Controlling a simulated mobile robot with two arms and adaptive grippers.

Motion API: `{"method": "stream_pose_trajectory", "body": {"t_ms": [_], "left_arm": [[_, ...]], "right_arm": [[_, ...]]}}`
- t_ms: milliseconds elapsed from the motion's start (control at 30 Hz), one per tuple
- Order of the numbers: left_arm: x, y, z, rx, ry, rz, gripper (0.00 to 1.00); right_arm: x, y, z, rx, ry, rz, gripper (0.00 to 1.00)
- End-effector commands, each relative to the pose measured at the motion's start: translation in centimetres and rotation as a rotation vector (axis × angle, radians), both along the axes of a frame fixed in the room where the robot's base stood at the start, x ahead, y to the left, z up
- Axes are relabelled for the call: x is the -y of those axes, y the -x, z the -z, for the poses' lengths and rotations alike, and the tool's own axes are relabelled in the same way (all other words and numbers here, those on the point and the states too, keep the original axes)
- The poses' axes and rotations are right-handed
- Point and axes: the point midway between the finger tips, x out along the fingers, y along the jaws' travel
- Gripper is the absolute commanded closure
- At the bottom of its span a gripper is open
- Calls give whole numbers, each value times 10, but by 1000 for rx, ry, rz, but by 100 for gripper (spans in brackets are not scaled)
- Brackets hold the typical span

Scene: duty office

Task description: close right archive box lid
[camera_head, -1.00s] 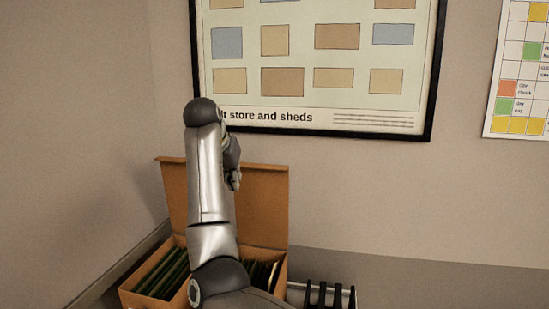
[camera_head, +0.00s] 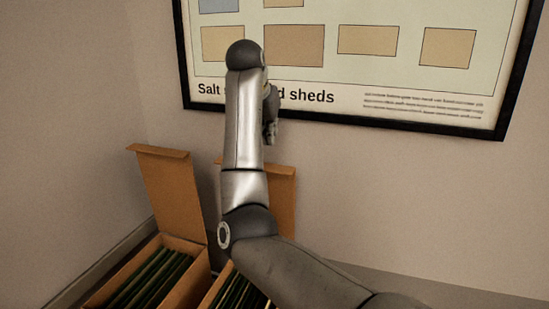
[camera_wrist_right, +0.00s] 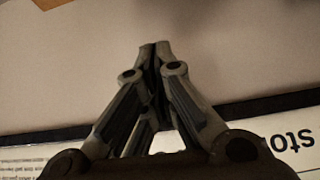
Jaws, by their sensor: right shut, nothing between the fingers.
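The right archive box (camera_head: 213,288) stands low in the head view, holding dark files, partly hidden by my right arm. Its brown lid (camera_head: 284,192) stands open, raised at the back; the arm covers its left part. My right gripper (camera_head: 271,130) is above the lid, in front of the wall poster, apart from the lid as far as I can see. In the right wrist view the gripper (camera_wrist_right: 155,48) has its fingertips together with nothing between them. My left gripper is not in view.
A second archive box (camera_head: 188,280) with files stands to the left, its lid (camera_head: 170,195) also raised. A framed poster (camera_head: 425,105) hangs on the wall behind. The wall to the right of the lids is bare.

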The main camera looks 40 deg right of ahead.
Motion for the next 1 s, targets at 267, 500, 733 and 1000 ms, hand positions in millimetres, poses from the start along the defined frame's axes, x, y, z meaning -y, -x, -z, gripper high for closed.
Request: {"method": "stream_pose_trajectory", "body": {"t_ms": [267, 500, 733, 1000], "left_arm": [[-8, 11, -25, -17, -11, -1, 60], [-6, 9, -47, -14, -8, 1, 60], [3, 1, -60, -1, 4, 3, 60], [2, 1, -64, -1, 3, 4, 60]], "right_arm": [[26, -11, 39, -7, -1, 3, 100], [44, -22, 77, -2, 1, -1, 100], [22, -11, 83, -1, 1, 0, 100], [13, -6, 87, -1, 2, 1, 100]]}}
